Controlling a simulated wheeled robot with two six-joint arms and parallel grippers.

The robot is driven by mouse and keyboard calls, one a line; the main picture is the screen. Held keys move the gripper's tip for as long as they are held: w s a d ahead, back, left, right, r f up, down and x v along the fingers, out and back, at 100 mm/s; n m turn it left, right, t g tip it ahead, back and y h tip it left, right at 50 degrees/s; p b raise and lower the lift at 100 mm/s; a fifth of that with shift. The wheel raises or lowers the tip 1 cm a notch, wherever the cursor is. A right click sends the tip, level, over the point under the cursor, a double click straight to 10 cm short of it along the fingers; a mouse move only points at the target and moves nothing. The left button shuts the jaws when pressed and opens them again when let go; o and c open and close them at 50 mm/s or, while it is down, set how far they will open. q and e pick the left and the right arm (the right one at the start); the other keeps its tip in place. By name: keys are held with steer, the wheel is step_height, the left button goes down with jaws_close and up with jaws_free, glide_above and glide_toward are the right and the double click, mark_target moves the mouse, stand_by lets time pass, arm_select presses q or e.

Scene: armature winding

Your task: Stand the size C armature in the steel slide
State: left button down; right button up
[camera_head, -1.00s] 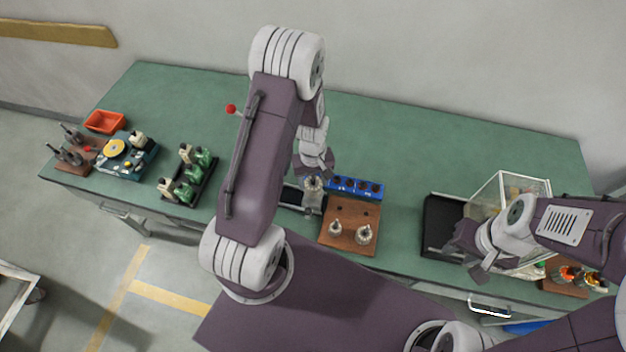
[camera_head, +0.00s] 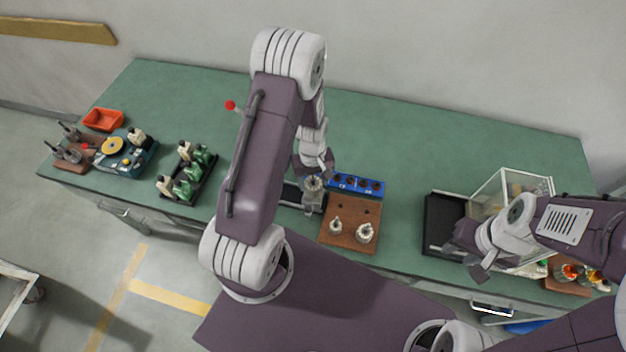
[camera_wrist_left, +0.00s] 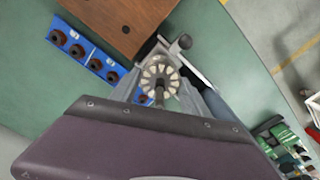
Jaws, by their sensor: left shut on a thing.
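My left gripper (camera_head: 314,170) is shut on an armature (camera_head: 313,184), with its fingers on either side of it. In the left wrist view the armature (camera_wrist_left: 159,80) shows end-on as a pale, slotted round core with a dark shaft. The left wrist view also shows the gripper (camera_wrist_left: 161,88) around it. A grey metal piece, apparently the steel slide (camera_head: 312,204), is directly under or beside the armature, partly hidden. I cannot tell whether they touch. My right gripper (camera_head: 470,253) is empty and looks open at the right.
A brown wooden block (camera_head: 350,244) bears two more armatures (camera_head: 335,225). A blue rack (camera_head: 357,187) with brown cups stands behind it. A black tray (camera_head: 440,222) and a clear box (camera_head: 515,185) are at the right. Green-and-cream parts (camera_head: 190,172) stand left. The back centre is clear.

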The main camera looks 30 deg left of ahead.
mark_target(313, 177)
arm_select(q)
steer(key=shift+f+b, duration=0.35)
steer(key=shift+f, duration=0.2)
steer(key=shift+c, duration=2.3)
jaws_free()
steer(key=shift+r, duration=0.1)
step_height(313, 177, up, 4)
steer(key=p, duration=0.4)
steer(key=shift+r, duration=0.25)
steer(key=shift+f, duration=0.1)
